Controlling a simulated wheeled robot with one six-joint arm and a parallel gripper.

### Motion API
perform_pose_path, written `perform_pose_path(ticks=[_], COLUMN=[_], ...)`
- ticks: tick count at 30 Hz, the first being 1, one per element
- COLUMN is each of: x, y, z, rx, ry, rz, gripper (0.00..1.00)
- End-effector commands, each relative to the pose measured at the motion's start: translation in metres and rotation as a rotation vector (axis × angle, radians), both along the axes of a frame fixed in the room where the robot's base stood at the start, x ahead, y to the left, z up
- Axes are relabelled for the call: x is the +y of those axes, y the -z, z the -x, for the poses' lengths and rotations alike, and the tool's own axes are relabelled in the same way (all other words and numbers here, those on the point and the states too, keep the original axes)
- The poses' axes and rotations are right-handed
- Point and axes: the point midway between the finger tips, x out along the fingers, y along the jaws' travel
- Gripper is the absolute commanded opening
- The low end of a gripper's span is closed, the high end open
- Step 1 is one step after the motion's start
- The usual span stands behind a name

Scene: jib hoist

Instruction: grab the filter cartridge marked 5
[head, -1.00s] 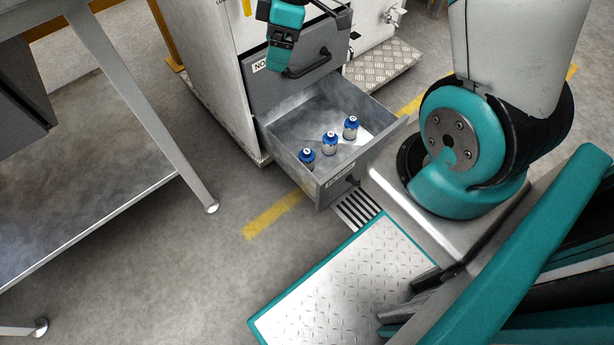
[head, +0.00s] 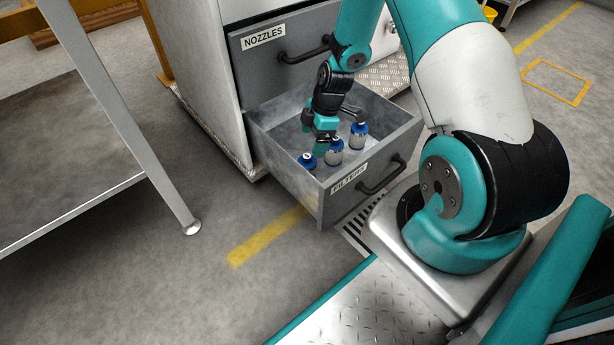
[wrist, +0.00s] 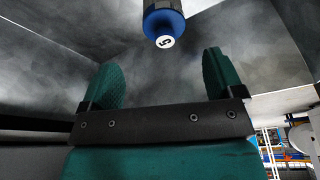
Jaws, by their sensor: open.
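Three blue-capped filter cartridges stand in the open drawer: a left one (head: 307,161), a middle one (head: 334,152) and a right one (head: 358,137). Their numbers are too small to read in the head view. In the wrist view one cartridge (wrist: 165,24) shows a white disc on its blue cap with a turned figure that looks like 5. My gripper (head: 325,137) is low over the drawer, close to the middle cartridge and partly in front of it. In the wrist view my gripper (wrist: 163,78) is open and empty, and the cartridge lies beyond the gap between its teal fingers, apart from them.
The drawer labelled FILTERS (head: 350,182) is pulled out, with metal walls around the cartridges. The shut NOZZLES drawer (head: 270,62) with its black handle is just above and behind. A metal table leg (head: 130,130) stands at the left. The floor between is clear.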

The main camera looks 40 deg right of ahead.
Motion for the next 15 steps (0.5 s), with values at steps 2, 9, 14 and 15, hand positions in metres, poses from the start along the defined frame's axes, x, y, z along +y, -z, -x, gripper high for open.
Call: perform_pose_path(ticks=[2,9,14,15], x=[0.004,0.011,0.013,0.014], y=[0.023,0.042,0.05,0.055], z=[-0.001,-0.004,-0.004,-0.003], rx=[0.001,-0.001,0.0,0.0], ry=[-0.001,0.0,0.001,0.0], rz=[0.0,0.0,0.0,0.0], gripper=[0.87,0.87,0.87,0.87])
